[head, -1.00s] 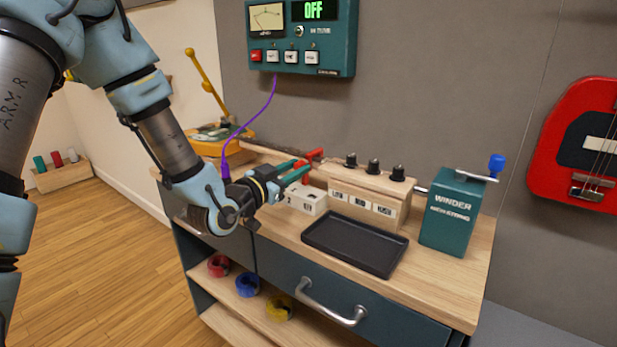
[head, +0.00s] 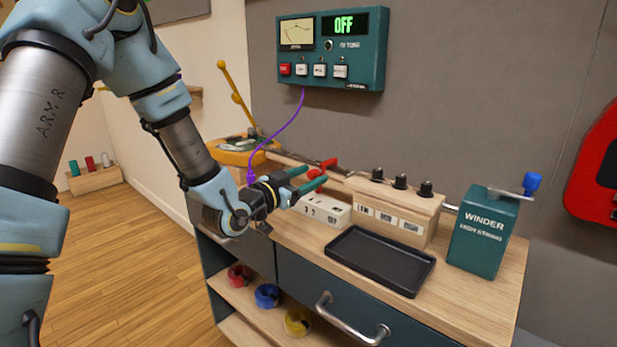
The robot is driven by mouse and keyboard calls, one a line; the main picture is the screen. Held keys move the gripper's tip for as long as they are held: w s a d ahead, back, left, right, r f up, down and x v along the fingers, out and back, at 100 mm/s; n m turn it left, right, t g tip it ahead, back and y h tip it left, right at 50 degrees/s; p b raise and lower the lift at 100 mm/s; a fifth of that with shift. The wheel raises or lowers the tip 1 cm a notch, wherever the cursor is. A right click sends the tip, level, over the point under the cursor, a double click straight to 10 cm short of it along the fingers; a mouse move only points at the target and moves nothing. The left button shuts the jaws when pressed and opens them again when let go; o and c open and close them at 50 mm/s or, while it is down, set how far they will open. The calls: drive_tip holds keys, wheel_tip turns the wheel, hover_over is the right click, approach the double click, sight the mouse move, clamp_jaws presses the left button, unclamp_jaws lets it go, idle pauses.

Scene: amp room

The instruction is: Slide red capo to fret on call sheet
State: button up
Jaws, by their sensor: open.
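The red capo (head: 321,169) sits on the dark neck (head: 290,155) that runs along the back of the bench. My gripper (head: 309,178) is open, with its green fingers pointing right toward the capo. The fingers are at or just in front of the capo; I cannot tell whether they touch it. A low white block with markings (head: 323,209) stands just right of and below my gripper. I cannot make out a call sheet for certain.
A black tray (head: 380,262) lies at the bench front. A wooden box with black knobs (head: 394,209) and a teal winder (head: 481,232) stand to the right. A purple cable (head: 283,128) hangs from the teal wall panel (head: 331,52) to near my wrist.

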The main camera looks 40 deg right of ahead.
drive_tip(key=shift+a, duration=0.15)
drive_tip(key=b+v, duration=0.2)
drive_tip(key=v, duration=0.8)
drive_tip(key=shift+a, duration=0.25)
